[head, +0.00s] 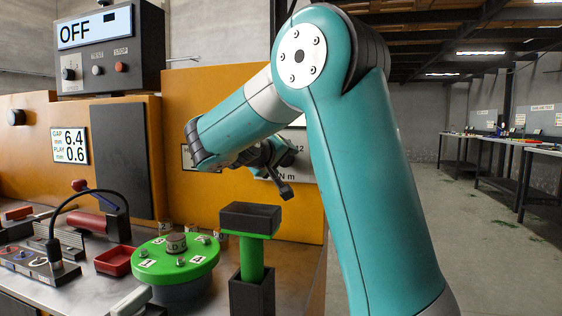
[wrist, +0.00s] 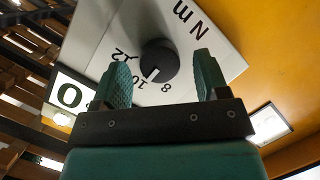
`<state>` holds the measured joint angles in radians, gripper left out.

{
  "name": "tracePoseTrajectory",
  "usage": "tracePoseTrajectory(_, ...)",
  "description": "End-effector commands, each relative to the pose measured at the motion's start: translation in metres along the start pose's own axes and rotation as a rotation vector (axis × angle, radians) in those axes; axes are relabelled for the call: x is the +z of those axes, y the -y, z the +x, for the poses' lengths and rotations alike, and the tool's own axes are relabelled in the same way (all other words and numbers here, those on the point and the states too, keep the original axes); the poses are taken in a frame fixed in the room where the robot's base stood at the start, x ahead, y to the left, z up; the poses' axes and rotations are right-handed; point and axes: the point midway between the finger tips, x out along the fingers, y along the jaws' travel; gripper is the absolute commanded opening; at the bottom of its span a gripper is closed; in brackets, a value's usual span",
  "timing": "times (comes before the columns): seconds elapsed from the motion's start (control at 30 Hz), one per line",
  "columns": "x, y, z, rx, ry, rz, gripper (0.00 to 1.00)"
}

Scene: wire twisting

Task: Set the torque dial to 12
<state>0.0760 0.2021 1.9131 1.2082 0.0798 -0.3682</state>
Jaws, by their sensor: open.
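The torque dial (wrist: 158,60) is a dark round knob on a white plate (wrist: 222,45) marked 8, 10, 12 and N m. Its white mark points toward the 10, as near as I can tell. My gripper (wrist: 160,78) is open in the wrist view, with one green finger on each side of the dial and gaps between. In the head view the white plate (head: 300,171) is partly hidden by my arm, and the dial cannot be made out. My gripper (head: 284,188) is in front of that plate there.
A black post with a green stem and dark block (head: 250,218) stands below my gripper. A green turntable (head: 178,262) and a red tray (head: 114,261) are to its left. A control box (head: 108,50) reading OFF stands upper left. The orange panel (head: 207,85) backs the bench.

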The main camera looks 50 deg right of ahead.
Motion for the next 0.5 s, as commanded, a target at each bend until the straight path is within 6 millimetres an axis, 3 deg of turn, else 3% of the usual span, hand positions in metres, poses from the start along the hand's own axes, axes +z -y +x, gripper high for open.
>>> tracePoseTrajectory(0.3, -0.0002, 0.0004, 0.0035, -0.001, -0.001, -0.001, 0.65)
tracePoseTrajectory(0.5, -0.0002, 0.0004, 0.0033, -0.001, -0.001, -0.001, 0.19)
